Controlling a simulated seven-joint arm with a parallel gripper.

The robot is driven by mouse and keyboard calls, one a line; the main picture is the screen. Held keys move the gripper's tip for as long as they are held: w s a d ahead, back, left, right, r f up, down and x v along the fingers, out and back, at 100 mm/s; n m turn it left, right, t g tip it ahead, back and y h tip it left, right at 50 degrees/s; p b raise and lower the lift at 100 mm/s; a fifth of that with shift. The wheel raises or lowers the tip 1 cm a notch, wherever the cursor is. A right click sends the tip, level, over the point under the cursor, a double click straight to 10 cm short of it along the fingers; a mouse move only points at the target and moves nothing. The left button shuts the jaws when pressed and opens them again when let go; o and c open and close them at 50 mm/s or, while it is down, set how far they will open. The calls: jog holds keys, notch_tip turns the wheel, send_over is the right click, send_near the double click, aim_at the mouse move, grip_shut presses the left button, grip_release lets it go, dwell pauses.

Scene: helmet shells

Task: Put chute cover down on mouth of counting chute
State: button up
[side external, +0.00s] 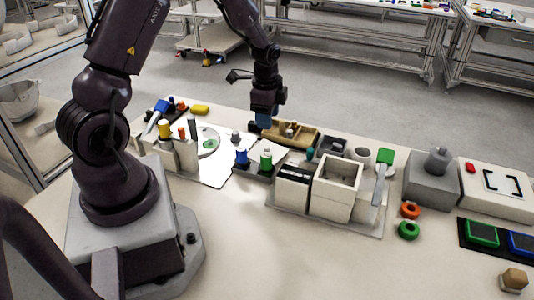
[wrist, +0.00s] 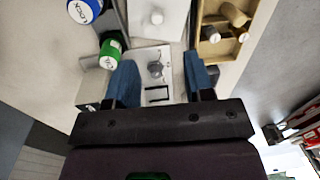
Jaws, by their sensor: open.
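My gripper (side external: 265,117) is over the far side of the bench, just left of the wooden tray. In the wrist view its two blue fingers (wrist: 161,72) are apart with nothing held between them. Below and between them is a pale plate (wrist: 145,57) with a small grey knob-like part and a black square outline. I cannot tell for sure which piece is the chute cover. A white open-topped box (side external: 336,188) stands right of my gripper; whether it is the counting chute is unclear.
Blue (side external: 242,156) and green (side external: 266,158) bottles stand near my gripper. The wooden tray (side external: 308,138) holds small parts. A dark-slotted box (side external: 292,188), grey block (side external: 430,184) and orange ring (side external: 410,211) are to the right. The front bench middle is clear.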

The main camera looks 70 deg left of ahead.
send_over(267, 146)
jog(key=f, duration=0.5)
jog(key=shift+d+f, duration=0.25)
jog(key=shift+f, duration=0.05)
jog(key=f, duration=0.5)
jog(key=shift+s+a, duration=0.1)
jog(key=shift+a, duration=0.1)
jog(key=shift+c, duration=0.5)
grip_shut()
